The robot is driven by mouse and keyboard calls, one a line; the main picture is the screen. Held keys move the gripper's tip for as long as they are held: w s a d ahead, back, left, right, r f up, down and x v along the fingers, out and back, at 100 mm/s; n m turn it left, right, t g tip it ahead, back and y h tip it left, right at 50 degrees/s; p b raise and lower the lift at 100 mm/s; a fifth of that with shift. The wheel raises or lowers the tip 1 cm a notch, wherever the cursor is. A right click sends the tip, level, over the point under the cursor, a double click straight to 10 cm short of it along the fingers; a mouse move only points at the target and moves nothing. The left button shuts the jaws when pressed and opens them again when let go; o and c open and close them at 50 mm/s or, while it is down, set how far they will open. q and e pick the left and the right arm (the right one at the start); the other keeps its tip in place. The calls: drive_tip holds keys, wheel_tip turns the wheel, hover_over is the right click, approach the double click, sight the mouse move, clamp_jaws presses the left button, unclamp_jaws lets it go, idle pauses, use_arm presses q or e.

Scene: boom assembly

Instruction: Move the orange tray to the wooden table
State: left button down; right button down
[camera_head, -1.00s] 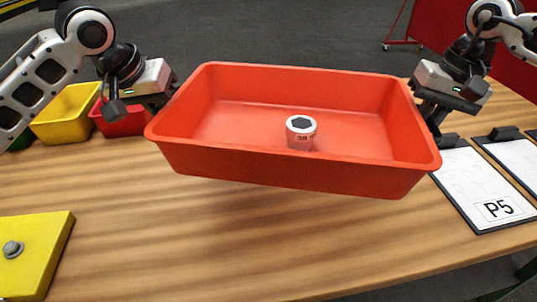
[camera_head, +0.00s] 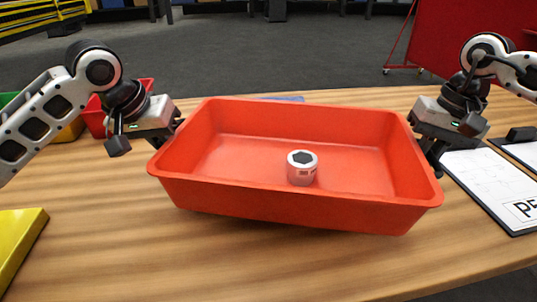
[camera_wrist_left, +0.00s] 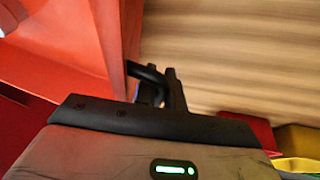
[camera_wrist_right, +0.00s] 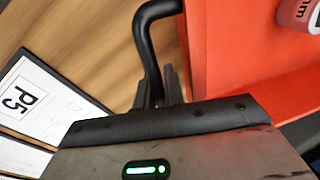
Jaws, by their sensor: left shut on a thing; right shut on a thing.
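The orange tray (camera_head: 300,205) is a deep, open red-orange box over the wooden table (camera_head: 110,225), roughly level. I cannot tell whether its base touches the wood. A small white and red cylinder with a dark top (camera_head: 302,168) stands inside it. My left gripper (camera_head: 178,132) is shut at the tray's left end; its fingers show beside the tray wall in the left wrist view (camera_wrist_left: 160,88). My right gripper (camera_head: 433,155) is shut at the right end; its fingers show in the right wrist view (camera_wrist_right: 165,90) near a black curved bar. The exact contact is partly hidden.
A yellow block (camera_head: 18,245) lies at the table's left. Red (camera_head: 97,118) and yellow (camera_head: 72,131) bins stand behind my left arm. Clipboards with white sheets, one marked P5 (camera_head: 490,185), lie at the right. The wood in front of the tray is clear.

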use_arm(q)
drive_tip(key=shift+a, duration=0.1)
use_arm(e)
drive_tip(key=shift+d, duration=0.1)
